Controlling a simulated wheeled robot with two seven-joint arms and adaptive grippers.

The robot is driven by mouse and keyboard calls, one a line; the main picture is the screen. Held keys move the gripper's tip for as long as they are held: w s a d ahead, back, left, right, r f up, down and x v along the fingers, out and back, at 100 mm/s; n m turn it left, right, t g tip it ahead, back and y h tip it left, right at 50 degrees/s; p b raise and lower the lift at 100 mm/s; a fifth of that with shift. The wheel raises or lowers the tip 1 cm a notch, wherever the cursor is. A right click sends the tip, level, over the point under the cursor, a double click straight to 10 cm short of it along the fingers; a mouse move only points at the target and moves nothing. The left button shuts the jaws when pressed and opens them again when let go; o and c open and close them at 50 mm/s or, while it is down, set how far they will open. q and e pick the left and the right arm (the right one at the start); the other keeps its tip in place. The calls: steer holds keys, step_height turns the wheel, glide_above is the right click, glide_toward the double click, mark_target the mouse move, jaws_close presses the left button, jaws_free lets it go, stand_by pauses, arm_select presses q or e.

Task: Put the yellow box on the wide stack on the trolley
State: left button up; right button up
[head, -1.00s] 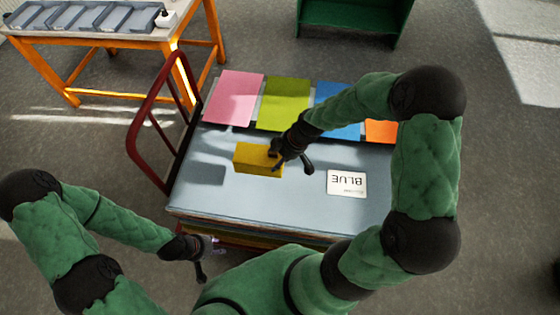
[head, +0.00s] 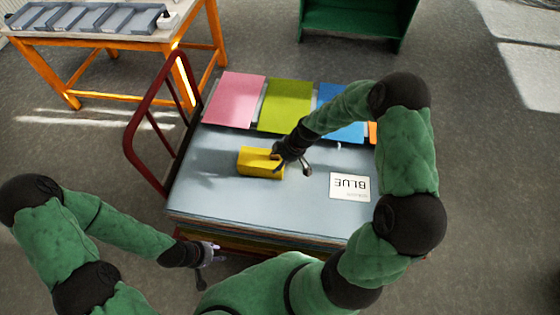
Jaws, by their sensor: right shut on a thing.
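The yellow box (head: 259,163) is over the wide grey-blue stack (head: 200,197) on the trolley, left of the white card marked BLUE. My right gripper (head: 289,163) is shut on the box's right end. The box looks roughly level, with a faint shadow to its left; I cannot tell if it touches the stack. My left gripper (head: 210,263) is open and empty in front of the stack's near edge.
The white BLUE card (head: 350,187) lies on the stack. Pink (head: 234,99), green (head: 285,104) and blue (head: 340,128) sheets lie along the far side. The trolley's red handle (head: 130,140) rises at the left. An orange-framed table (head: 140,38) with grey bins stands behind.

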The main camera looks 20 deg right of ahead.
steer(key=shift+f, duration=0.15)
steer(key=o, duration=1.7)
steer(key=shift+c, duration=0.2)
steer(key=shift+r, duration=0.25)
steer(key=p+v, duration=0.3)
steer(key=v, duration=0.9)
